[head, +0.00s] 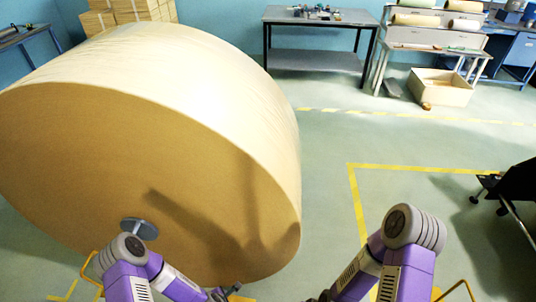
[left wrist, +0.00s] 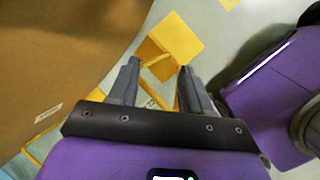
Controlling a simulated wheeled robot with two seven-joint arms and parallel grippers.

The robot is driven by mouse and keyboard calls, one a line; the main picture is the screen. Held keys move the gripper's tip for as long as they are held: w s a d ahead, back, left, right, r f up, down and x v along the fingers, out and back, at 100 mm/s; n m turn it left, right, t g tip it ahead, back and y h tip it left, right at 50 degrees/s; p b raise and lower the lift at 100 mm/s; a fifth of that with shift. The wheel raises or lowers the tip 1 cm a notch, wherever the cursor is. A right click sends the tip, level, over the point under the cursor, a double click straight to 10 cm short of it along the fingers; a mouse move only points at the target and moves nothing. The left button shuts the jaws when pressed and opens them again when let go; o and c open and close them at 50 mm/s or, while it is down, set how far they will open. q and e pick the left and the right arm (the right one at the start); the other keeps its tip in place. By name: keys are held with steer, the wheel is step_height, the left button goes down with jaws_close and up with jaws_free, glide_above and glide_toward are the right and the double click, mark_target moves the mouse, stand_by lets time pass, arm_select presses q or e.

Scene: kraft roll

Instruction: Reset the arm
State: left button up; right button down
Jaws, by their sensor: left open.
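My left arm (head: 125,265) is bent low in front of the big kraft roll (head: 120,150). My left gripper (left wrist: 159,66) is open in the left wrist view, with two grey fingers apart and nothing between them. The roll's brown face (left wrist: 60,50) fills the left of that view, beside the fingers. My right arm (head: 405,245) is bent at the lower right of the head view, its forearm pointing down and left. Its end is cut off at the bottom edge, so its jaws cannot be made out.
A grey disc (head: 139,228) sits on the roll's face. Yellow plates (left wrist: 178,38) show beyond my left fingers. A grey table (head: 318,17), a shelf bench and an open box (head: 440,88) stand at the back. Yellow-marked floor (head: 330,140) is clear right of the roll; a dark object (head: 515,187) is far right.

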arm_select(q)
steer(key=s+d+r+m+g+h, duration=0.1)
steer(key=s+d+r+m+g, duration=0.1)
steer(key=m, duration=0.8)
steer(key=s+d+r+m+g+h, duration=0.1)
steer(key=s+d+r+m+h, duration=0.1)
steer(key=s+d+r+m, duration=0.2)
step_height(320, 180, up, 4)
steer(key=s+m, duration=0.3)
steer(key=m, duration=0.4)
steer(key=shift+g, duration=0.4)
